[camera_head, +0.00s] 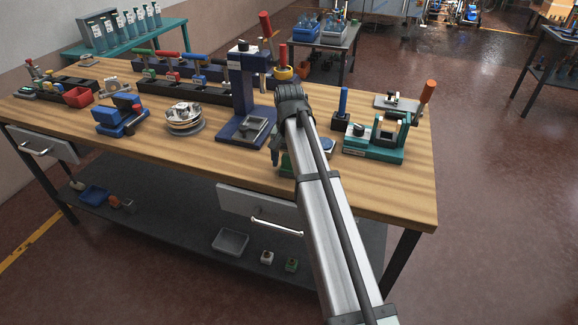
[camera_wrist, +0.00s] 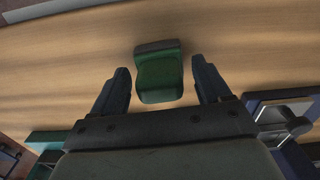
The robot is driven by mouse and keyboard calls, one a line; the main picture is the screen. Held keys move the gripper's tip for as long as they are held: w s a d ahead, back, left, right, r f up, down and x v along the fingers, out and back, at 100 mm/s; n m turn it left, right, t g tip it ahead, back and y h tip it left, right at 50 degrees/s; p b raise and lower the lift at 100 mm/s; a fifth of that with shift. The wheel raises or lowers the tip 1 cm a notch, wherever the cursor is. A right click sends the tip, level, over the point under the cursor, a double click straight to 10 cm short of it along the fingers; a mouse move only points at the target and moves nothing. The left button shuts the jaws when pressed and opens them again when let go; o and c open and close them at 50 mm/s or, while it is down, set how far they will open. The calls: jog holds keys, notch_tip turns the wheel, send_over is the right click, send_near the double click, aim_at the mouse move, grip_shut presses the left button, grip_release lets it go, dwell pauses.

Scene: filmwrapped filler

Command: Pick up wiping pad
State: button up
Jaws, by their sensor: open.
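A green block with a darker top edge (camera_wrist: 158,78), which looks like the wiping pad, lies on the wooden tabletop in the wrist view. My gripper (camera_wrist: 160,68) is open, with one dark finger on each side of the pad. Gaps of bare wood show between the pad and both fingers. I cannot tell the height of the fingers above the table. In the head view my gripper (camera_head: 277,152) is over the front middle of the workbench, and my arm hides most of the pad.
The workbench (camera_head: 225,160) has a blue press (camera_head: 240,85) just behind my gripper. A teal fixture (camera_head: 374,148) stands to the right. A round metal stack (camera_head: 183,118) and a blue clamp (camera_head: 119,117) are to the left. The front strip of wood is clear.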

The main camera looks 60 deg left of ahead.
jog(key=c, duration=1)
jog(key=shift+c, duration=0.3)
notch_tip(320, 180, up, 10)
jog(key=shift+r, duration=0.1)
